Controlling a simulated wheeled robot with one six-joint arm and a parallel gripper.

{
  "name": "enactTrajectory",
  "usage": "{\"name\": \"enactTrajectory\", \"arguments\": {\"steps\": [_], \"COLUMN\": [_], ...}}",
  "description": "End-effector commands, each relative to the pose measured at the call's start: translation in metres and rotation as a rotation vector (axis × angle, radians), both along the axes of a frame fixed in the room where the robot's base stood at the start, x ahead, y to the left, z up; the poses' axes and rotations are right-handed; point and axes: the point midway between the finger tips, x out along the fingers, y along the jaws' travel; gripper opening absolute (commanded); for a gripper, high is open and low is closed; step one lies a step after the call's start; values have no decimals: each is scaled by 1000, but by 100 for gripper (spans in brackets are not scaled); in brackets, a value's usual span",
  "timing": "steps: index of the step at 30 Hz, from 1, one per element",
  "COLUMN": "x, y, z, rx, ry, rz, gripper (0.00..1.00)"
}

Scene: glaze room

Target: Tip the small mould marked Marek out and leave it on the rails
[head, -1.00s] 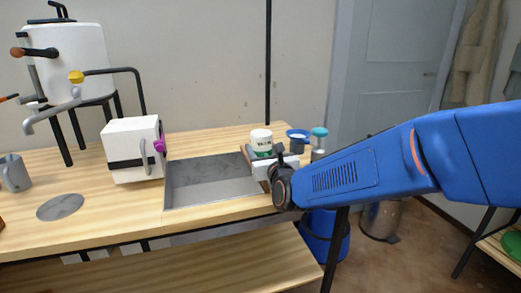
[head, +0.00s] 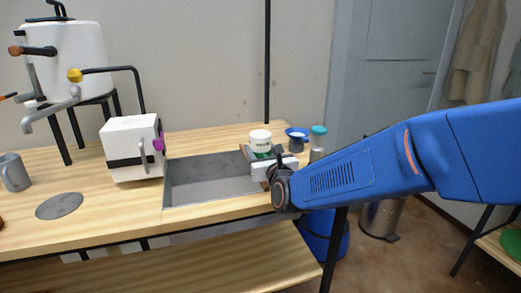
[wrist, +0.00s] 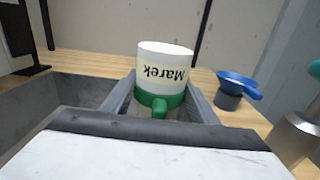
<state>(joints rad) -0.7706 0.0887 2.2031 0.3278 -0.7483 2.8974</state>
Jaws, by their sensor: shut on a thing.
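The small mould marked Marek (wrist: 163,66) is a white cup with a green band and a green tab at its lower end. Its lettering reads upside down, so it stands inverted. My gripper (wrist: 161,92) is shut on it, one grey finger on each side near the green band. In the head view the mould (head: 260,138) is at the right end of the sink, with my gripper (head: 262,159) at its near side.
The sunken grey basin (head: 210,183) lies left of the gripper. A blue funnel-like cup (head: 297,135) and a teal-topped jar (head: 318,139) stand close on the right. A white box (head: 132,150) with a purple knob stands left of the basin.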

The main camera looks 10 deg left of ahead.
Motion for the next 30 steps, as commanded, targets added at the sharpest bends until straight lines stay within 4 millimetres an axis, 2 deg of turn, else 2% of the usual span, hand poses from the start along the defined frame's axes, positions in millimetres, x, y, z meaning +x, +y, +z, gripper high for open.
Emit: {"name": "enactTrajectory", "arguments": {"steps": [12, 13, 15, 25, 30], "x": [0, 0, 0, -2, -15], "y": [0, 0, 0, -1, -9], "z": [-1, -1, -2, -3, -2], "rx": [1, 1, 1, -1, 1], "ry": [-2, -2, -2, 1, -1], "rz": [0, 0, 0, 0, 0], "gripper": [18, 61, 75, 75, 75]}}
